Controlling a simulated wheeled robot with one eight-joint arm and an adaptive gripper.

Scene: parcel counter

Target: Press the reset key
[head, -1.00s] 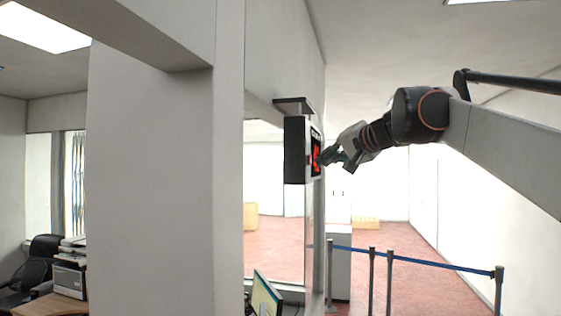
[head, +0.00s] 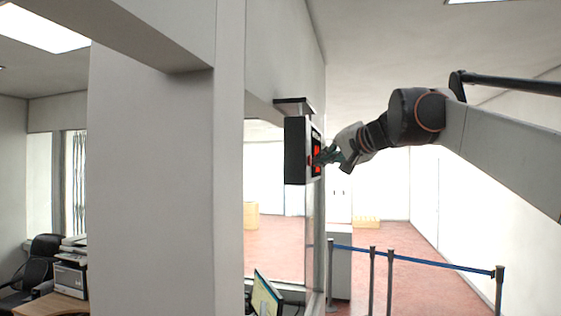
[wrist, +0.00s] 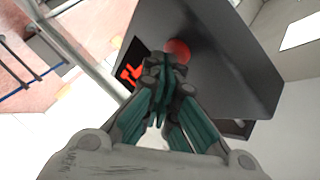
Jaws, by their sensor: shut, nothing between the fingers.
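A dark box-shaped display unit (head: 297,150) hangs under a small bracket, and red lit digits show on its face. In the wrist view its grey face (wrist: 215,60) fills the upper right, with a red lit display (wrist: 133,69) and a round red key (wrist: 178,51). My gripper (head: 322,157) is shut and empty, with its fingertips at the face of the unit. In the wrist view the shut fingertips (wrist: 166,66) lie just below the red key and cover part of the display. I cannot tell whether they touch the key.
A wide pale pillar (head: 150,180) stands left of the unit. Posts with a blue belt (head: 430,262) stand on the red floor at the lower right. A monitor (head: 266,294) stands below the unit. The air to the right of the unit is open apart from my arm.

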